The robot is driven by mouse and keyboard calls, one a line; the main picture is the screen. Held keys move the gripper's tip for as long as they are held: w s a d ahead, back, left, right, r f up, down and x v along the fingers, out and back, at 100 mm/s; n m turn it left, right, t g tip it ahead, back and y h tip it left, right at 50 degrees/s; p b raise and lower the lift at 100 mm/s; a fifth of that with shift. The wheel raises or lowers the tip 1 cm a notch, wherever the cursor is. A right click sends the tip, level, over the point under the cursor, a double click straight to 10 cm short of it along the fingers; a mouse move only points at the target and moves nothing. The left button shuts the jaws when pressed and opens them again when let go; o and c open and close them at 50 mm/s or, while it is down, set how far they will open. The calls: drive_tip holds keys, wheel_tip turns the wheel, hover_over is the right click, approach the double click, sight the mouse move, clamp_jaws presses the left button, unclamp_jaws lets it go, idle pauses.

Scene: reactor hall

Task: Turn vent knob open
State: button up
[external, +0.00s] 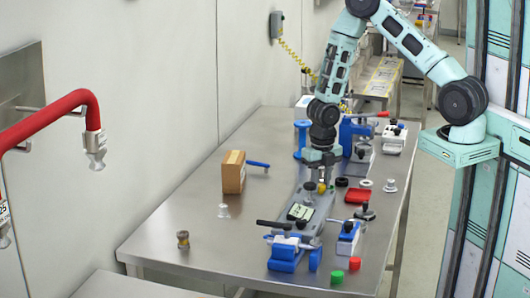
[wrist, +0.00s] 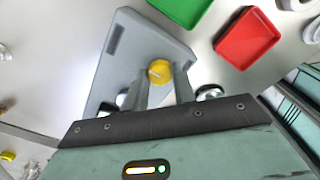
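A round yellow knob (wrist: 159,72) with a pale line across its top sits on a grey plate (wrist: 128,62) in the wrist view. I take it to be the vent knob. My gripper (wrist: 162,74) points down at it, with one finger on each side of the knob as seen from the wrist. The fingers stand apart with narrow gaps beside the knob; I cannot tell whether they touch it or how far down they reach. In the external view my gripper (external: 322,179) is low over the plate on the steel table (external: 190,215), and the knob (external: 322,188) shows just below it.
A red tray (wrist: 246,38) and a green tray (wrist: 183,8) lie beside the plate. The table's left front is mostly clear. A red pipe (external: 50,115) juts from the wall.

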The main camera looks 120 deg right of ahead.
drive_tip(key=shift+m, duration=0.4)
drive_tip(key=m+p, duration=0.1)
drive_tip(key=m, duration=0.1)
drive_tip(key=shift+r+m, duration=0.1)
drive_tip(key=shift+m, duration=0.3)
drive_tip(key=m, duration=0.3)
drive_tip(key=shift+m, duration=0.3)
drive_tip(key=m, duration=0.3)
drive_tip(key=shift+m, duration=0.3)
drive_tip(key=m, duration=0.3)
drive_tip(key=shift+m, duration=0.4)
drive_tip(key=m+b, duration=0.1)
drive_tip(key=m, duration=0.5)
drive_tip(key=shift+b, duration=0.3)
drive_tip(key=m+b, duration=0.1)
drive_tip(key=m, duration=0.5)
drive_tip(key=shift+b, duration=0.3)
